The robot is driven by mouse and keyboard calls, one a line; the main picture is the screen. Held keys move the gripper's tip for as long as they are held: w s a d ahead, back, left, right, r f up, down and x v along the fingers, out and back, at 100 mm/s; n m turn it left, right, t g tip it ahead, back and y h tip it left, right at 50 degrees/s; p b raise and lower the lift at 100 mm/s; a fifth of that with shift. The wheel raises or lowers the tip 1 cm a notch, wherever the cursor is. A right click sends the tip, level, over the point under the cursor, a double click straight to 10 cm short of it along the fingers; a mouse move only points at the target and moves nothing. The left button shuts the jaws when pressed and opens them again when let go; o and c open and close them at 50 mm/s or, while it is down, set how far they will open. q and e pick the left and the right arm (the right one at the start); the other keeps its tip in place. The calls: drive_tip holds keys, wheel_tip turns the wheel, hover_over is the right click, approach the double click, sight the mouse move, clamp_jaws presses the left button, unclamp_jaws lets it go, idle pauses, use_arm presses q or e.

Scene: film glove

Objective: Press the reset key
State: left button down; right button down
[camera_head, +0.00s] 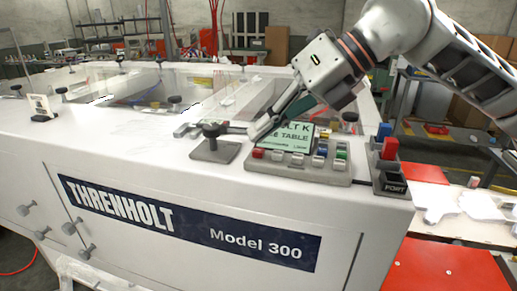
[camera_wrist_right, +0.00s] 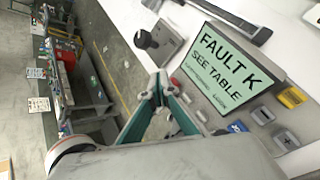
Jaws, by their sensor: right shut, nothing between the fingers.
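The control panel (camera_head: 300,170) sits on the white machine top, with a lit green screen (camera_head: 293,136) reading FAULT K, SEE TABLE; the screen (camera_wrist_right: 222,68) is also in the right wrist view. Around it are a red key (camera_head: 258,153), a yellow key (camera_head: 325,134) and several grey, blue, white and green keys. No reset label is readable. My right gripper (camera_head: 256,134) is shut and empty, its fingertips pointing down by the screen's left side, above the red key. In the wrist view its fingertips (camera_wrist_right: 159,80) meet beside the screen. I cannot tell whether they touch anything. My left gripper is out of view.
A black knob on a grey plate (camera_head: 213,151) stands just left of the panel. A box marked PORT (camera_head: 393,187) with red and blue parts is at the right edge. The front left of the top is clear.

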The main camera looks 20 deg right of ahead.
drive_tip(key=shift+f, duration=0.1)
drive_tip(key=shift+f+b, duration=0.35)
drive_tip(key=shift+f+b, duration=0.3)
drive_tip(key=shift+f, duration=0.15)
idle(0.9)
drive_tip(key=shift+r, duration=0.15)
drive_tip(key=shift+r+p, duration=0.55)
drive_tip(key=shift+r, duration=0.2)
